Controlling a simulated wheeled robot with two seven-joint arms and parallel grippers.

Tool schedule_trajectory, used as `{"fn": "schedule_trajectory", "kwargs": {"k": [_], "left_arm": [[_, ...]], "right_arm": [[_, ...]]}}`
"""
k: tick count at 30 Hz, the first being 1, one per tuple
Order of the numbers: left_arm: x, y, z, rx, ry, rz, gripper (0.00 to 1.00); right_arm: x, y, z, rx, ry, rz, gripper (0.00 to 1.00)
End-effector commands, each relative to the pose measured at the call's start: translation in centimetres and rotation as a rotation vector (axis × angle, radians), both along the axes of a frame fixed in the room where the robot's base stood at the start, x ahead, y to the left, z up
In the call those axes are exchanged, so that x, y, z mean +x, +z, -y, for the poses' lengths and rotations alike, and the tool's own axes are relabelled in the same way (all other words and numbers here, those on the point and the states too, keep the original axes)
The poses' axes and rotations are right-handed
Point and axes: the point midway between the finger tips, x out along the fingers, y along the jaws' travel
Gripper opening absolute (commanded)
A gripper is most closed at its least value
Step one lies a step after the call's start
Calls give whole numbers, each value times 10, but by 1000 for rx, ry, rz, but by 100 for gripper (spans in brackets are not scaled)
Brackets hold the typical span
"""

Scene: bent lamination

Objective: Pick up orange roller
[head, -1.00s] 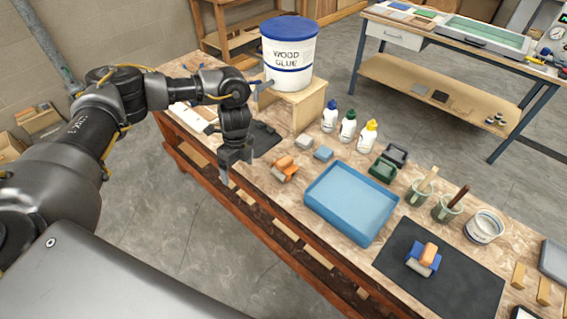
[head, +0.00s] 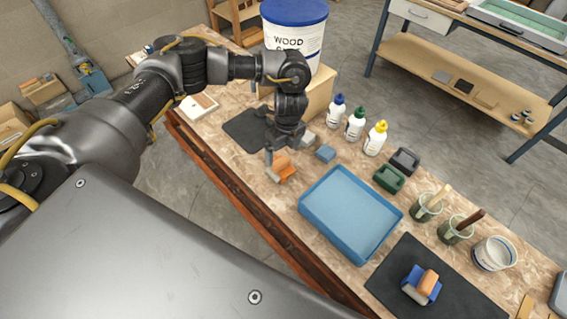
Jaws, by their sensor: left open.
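An orange roller (head: 285,171) with a grey roller part lies on the workbench (head: 240,180), left of the blue tray. A second roller, with a blue body and an orange handle (head: 428,283), lies on the black mat at the lower right. My left gripper (head: 279,151) is open and points down just behind the orange roller in the head view. Its fingers partly overlap the roller's far edge in the picture, and I cannot tell whether they touch it. My right gripper is not in view.
A blue tray (head: 351,211) stands right of the orange roller. A small blue block (head: 325,153) and several glue bottles (head: 356,124) are behind it. A wood glue bucket (head: 294,35) stands on a wooden stand at the back. A black mat (head: 385,278) is at the lower right.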

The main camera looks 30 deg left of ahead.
Motion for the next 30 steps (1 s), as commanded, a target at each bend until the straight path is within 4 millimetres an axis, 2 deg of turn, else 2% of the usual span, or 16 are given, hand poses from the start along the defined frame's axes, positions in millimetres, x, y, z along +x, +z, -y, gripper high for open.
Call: {"fn": "schedule_trajectory", "kwargs": {"k": [3,6,14,22,30], "left_arm": [[-2,-19,-1,-1,3,-3,89],[-3,-28,-1,-1,0,0,89],[-3,-36,0,-1,-3,-1,89],[-8,-75,-5,-1,-1,-3,89],[-8,-83,-6,0,-4,1,89]], "right_arm": [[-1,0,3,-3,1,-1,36],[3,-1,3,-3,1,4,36],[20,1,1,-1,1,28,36],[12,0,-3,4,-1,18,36],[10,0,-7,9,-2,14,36]]}}
